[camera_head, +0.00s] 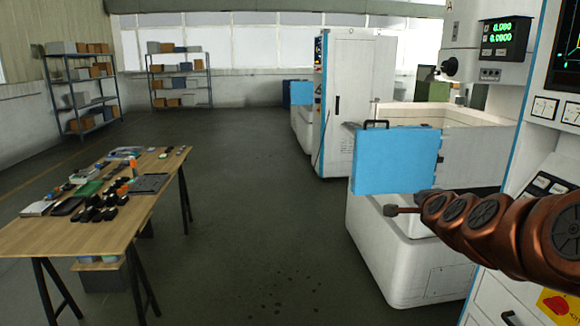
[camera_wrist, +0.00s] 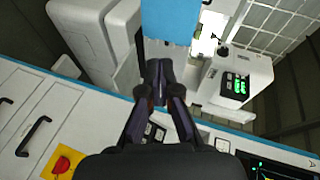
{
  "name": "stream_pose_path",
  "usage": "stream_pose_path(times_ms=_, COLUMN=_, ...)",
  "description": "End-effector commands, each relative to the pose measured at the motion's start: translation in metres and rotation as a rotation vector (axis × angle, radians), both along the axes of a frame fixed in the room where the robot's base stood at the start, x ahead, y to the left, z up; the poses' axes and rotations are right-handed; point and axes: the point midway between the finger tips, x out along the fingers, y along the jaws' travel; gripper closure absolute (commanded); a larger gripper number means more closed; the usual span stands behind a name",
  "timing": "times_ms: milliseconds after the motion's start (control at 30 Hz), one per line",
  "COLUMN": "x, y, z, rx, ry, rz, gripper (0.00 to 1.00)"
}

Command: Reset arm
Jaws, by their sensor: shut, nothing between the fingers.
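My arm reaches in from the right edge of the head view, its copper-coloured links running leftward in front of the white machine (camera_head: 400,265). The arm's far end lies just below the blue panel (camera_head: 397,160); the fingers cannot be made out clearly there.
A wooden table (camera_head: 60,238) with black parts and a keyboard stands at left. Shelves (camera_head: 180,80) stand at the back. A control panel (camera_head: 545,110) is close at right; a red knob on yellow (camera_wrist: 62,165) shows in the wrist view. The middle floor (camera_head: 250,190) is clear.

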Motion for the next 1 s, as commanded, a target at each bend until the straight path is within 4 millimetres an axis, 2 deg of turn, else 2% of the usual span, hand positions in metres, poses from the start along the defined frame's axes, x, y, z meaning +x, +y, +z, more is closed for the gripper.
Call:
stream_pose_path(times_ms=33, x=-0.006, y=0.028, z=-0.006, rx=-0.038, ry=0.058, rz=0.081, gripper=1.00)
stream_pose_path(times_ms=167, x=-0.034, y=0.093, z=-0.038, rx=-0.148, ry=0.234, rz=0.298, gripper=1.00)
stream_pose_path(times_ms=200, x=-0.047, y=0.110, z=-0.048, rx=-0.181, ry=0.287, rz=0.363, gripper=1.00)
stream_pose_path(times_ms=300, x=-0.081, y=0.147, z=-0.072, rx=-0.267, ry=0.417, rz=0.524, gripper=1.00)
stream_pose_path(times_ms=367, x=-0.105, y=0.166, z=-0.087, rx=-0.321, ry=0.496, rz=0.619, gripper=1.00)
stream_pose_path(times_ms=500, x=-0.171, y=0.196, z=-0.119, rx=-0.434, ry=0.681, rz=0.836, gripper=1.00)
stream_pose_path(times_ms=667, x=-0.254, y=0.209, z=-0.147, rx=-0.548, ry=0.893, rz=1.073, gripper=1.00)
stream_pose_path(times_ms=800, x=-0.327, y=0.206, z=-0.163, rx=-0.621, ry=1.072, rz=1.263, gripper=1.00)
stream_pose_path(times_ms=900, x=-0.371, y=0.199, z=-0.168, rx=-0.647, ry=1.179, rz=1.371, gripper=1.00)
stream_pose_path(times_ms=1000, x=-0.401, y=0.193, z=-0.170, rx=-0.659, ry=1.254, rz=1.444, gripper=1.00)
